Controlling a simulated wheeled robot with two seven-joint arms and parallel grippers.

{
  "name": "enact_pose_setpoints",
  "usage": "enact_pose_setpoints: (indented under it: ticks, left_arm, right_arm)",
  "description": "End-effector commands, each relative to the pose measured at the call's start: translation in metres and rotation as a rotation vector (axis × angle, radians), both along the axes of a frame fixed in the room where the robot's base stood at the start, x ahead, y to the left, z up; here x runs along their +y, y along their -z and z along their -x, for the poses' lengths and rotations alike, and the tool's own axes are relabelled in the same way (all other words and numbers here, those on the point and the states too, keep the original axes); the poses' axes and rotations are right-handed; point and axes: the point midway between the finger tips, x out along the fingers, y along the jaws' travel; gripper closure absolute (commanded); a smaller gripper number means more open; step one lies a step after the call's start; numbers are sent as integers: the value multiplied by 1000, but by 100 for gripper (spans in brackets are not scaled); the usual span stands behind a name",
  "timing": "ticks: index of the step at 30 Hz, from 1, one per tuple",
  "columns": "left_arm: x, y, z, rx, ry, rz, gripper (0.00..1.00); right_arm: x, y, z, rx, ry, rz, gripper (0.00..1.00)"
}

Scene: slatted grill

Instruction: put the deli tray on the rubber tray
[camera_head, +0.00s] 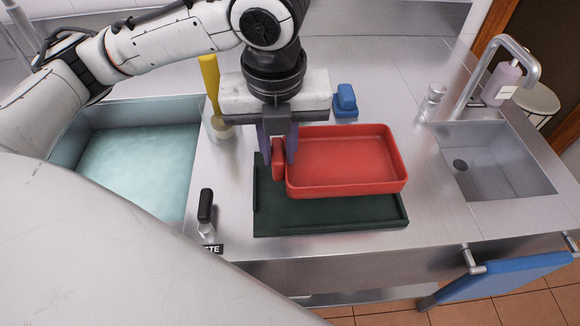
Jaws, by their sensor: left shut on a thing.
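The deli tray is a red, shallow, rectangular tray (345,160) in the middle of the head view. The rubber tray is a flat, dark green tray (330,214) with a low rim, lying on the steel counter. My left gripper (279,158) points down and is shut on the left end of the deli tray. The deli tray looks level and overlaps the back part of the rubber tray, hiding it. I cannot tell whether it touches the rubber tray or hovers just above. My right gripper is not in view.
A basin of pale water (140,170) is at the left, and a steel sink (490,165) with a faucet at the right. A blue object (345,100) stands behind the deli tray. A black-handled item (205,210) stands left of the rubber tray. Counter between trays and sink is clear.

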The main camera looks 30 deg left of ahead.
Motion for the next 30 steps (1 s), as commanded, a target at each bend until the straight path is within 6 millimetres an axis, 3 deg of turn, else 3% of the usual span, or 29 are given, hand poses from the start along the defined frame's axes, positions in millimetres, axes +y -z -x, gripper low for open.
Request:
enact_pose_setpoints:
  ticks: [3,8,15,26,27,30]
  left_arm:
    - [0,19,0,0,-1,0,100]
    - [0,30,0,-2,-2,1,100]
    - [1,61,0,0,-1,-1,100]
    - [0,65,0,-2,-2,1,100]
    - [0,65,0,-1,-1,0,78]
    - [0,65,0,-1,-1,0,63]
  right_arm:
    - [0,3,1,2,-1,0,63]
    - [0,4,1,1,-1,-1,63]
    - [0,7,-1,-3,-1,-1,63]
    - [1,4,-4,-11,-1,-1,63]
    - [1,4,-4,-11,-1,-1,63]
    - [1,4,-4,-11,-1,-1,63]
